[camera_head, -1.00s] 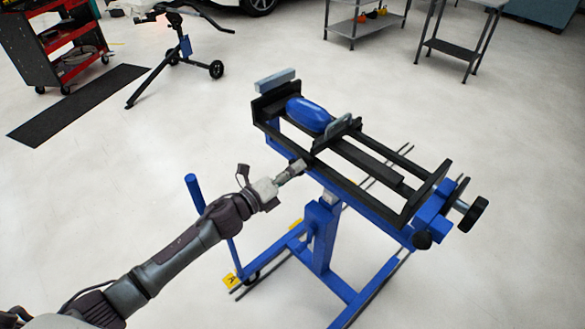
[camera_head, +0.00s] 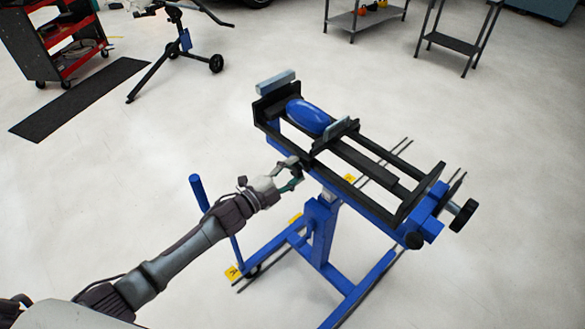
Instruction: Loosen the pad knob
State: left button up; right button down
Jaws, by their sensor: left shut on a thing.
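A blue stand carries a black rail frame (camera_head: 352,185) with a blue rounded block (camera_head: 308,115) lying on it. A grey-faced movable pad (camera_head: 337,129) stands beside the block's near right end. My left gripper (camera_head: 294,171) is at the frame's near left side, level with this pad. It is shut on the pad knob, which is mostly hidden between the fingers. My right gripper is not in view.
A larger black knob (camera_head: 463,214) on a silver shaft sticks out at the frame's right end. A blue upright handle (camera_head: 207,215) rises near my left forearm. A red tool cart (camera_head: 58,38) stands at the upper left. Open floor surrounds the stand.

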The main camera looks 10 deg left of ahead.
pick_arm(q)
jog(key=n+p, duration=0.1)
jog(key=n, duration=0.5)
jog(key=shift+p, duration=0.4)
jog(key=n, duration=0.3)
jog(key=shift+a+n, duration=0.1)
jog(key=shift+n, duration=0.3)
jog(key=shift+n+p, duration=0.35)
jog(key=shift+n, duration=1.05)
jog(key=o, duration=1.2)
jog(key=shift+c, duration=0.2)
